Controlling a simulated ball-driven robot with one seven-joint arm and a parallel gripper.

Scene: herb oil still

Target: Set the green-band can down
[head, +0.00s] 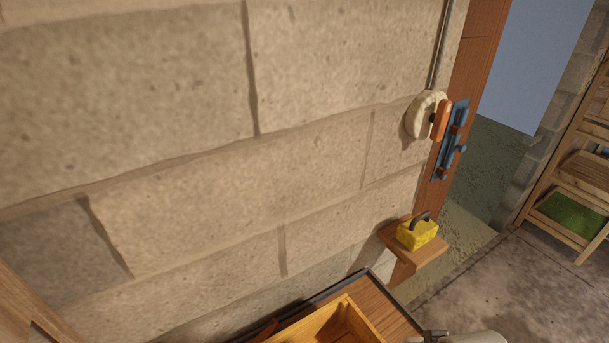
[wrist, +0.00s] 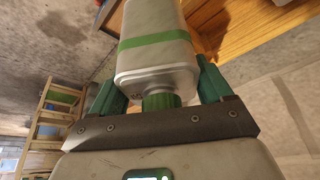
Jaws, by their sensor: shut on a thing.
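The green-band can (wrist: 155,72) fills the upper middle of the wrist view. It is a pale, box-shaped can with rounded edges, a green band around it and a green cap on the end towards my wrist. My gripper (wrist: 158,84) has one green finger on each side of the can's capped end and is shut on it. The can's far end is cut off by the picture's top edge. Whether its underside touches anything cannot be told. In the head view, neither the can nor my gripper shows clearly.
A wooden worktop (head: 384,302) with a wooden tray (head: 362,327) lies at the bottom of the head view, against a block wall (head: 200,130). A yellow box with a dark handle (head: 417,234) sits on a small wooden shelf. A wooden rack (head: 570,170) stands at the right.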

